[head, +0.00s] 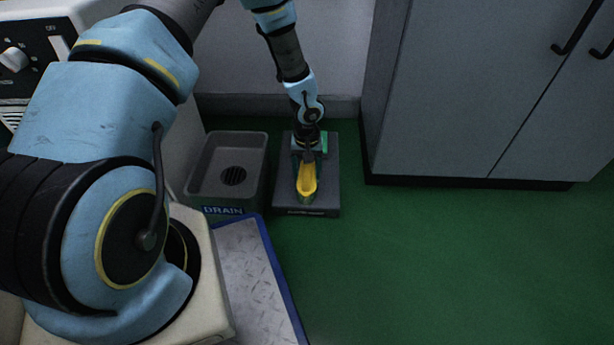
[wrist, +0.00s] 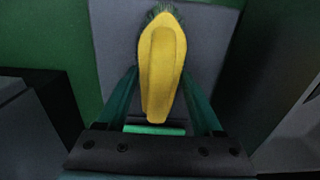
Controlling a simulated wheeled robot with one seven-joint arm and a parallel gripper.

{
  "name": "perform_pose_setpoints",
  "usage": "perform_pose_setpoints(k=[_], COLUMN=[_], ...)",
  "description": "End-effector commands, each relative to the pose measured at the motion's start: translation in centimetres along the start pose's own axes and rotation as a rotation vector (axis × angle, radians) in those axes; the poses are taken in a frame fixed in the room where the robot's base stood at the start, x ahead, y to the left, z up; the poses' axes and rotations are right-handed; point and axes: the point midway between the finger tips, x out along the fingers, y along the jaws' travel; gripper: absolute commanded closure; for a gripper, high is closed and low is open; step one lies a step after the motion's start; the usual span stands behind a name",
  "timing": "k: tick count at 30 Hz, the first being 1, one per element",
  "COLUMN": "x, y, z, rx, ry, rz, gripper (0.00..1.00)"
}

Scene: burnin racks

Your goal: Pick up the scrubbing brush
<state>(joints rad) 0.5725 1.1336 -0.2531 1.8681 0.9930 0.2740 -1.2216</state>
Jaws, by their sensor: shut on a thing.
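The scrubbing brush (head: 307,180) has a yellow body with green bristles and is over a dark grey slab on the floor in the head view. In the wrist view the brush (wrist: 162,62) lies lengthwise between my fingers, its bristles just showing at the far end. My gripper (head: 308,155) points down at the brush's rear part. In the wrist view my gripper (wrist: 160,112) has its green fingers on both sides of the yellow handle and is shut on it. I cannot tell whether the bristles touch the slab.
The dark slab (head: 283,196) stands beside a grey drain basin (head: 197,181) marked DRAIN. A blue-edged metal plate (head: 250,275) lies in front. A grey cabinet (head: 470,100) stands at right. The green floor (head: 430,270) is clear in front of it.

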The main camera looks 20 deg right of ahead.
Motion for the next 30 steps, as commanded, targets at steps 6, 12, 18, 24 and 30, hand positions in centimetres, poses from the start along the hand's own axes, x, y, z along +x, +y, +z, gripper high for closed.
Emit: perform_pose_setpoints(k=[6, 12, 18, 24, 30], x=[0.0, 0.0, 0.0, -1.7, -5.9], y=[0.0, 0.0, 0.0, 0.0, 0.0], z=[0.0, 0.0, 0.0, -0.1, -0.1], rx=[0.000, 0.000, 0.000, -0.002, -0.001], ry=[0.000, 0.000, 0.000, 0.002, 0.003], rz=[0.000, 0.000, 0.000, 0.000, 0.000], gripper=[0.69, 0.91, 1.00, 1.00, 1.00])
